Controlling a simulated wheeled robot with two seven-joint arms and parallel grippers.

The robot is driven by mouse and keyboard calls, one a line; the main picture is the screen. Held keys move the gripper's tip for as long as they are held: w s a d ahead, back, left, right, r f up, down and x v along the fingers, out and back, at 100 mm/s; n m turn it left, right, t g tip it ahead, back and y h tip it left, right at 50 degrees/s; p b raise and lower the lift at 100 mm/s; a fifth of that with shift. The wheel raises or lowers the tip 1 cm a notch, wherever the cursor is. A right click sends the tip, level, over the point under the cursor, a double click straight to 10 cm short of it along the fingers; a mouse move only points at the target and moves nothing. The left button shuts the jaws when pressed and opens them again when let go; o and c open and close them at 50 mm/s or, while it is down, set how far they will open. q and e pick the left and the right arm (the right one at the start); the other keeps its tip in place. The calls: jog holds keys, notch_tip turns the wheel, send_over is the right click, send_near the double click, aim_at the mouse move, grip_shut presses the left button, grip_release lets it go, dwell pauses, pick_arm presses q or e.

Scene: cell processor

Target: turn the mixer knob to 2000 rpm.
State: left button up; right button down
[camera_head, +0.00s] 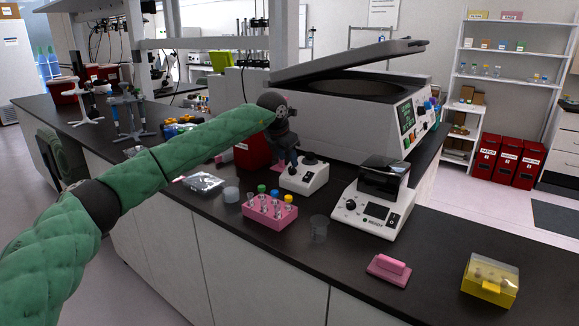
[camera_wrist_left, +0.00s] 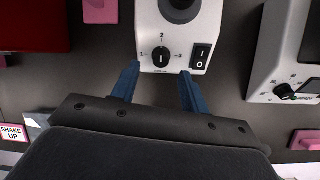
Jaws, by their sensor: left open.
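The mixer (camera_head: 305,182) is a small white box with a dark round top on the black bench. In the left wrist view the mixer (camera_wrist_left: 189,37) shows its black round knob (camera_wrist_left: 161,57). Numbers 1, 2 and 3 stand left of, above and right of the knob. The knob's white mark looks about vertical, in line with the 2. A black rocker switch (camera_wrist_left: 201,57) is right of the knob. My left gripper (camera_wrist_left: 159,82) is open. Its blue fingertips are either side of the knob, just below it in the picture, apart from it. My right gripper is not in view.
A white device with a screen (camera_head: 374,207) stands right of the mixer, and a large open-lidded machine (camera_head: 340,118) behind it. A pink tube rack (camera_head: 270,211) and a clear beaker (camera_head: 319,228) stand in front. A red box (camera_head: 252,150) is at the left.

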pick_arm(q)
jog(key=v, duration=0.3)
jog(key=shift+s+r, duration=0.1)
jog(key=shift+r, duration=0.15)
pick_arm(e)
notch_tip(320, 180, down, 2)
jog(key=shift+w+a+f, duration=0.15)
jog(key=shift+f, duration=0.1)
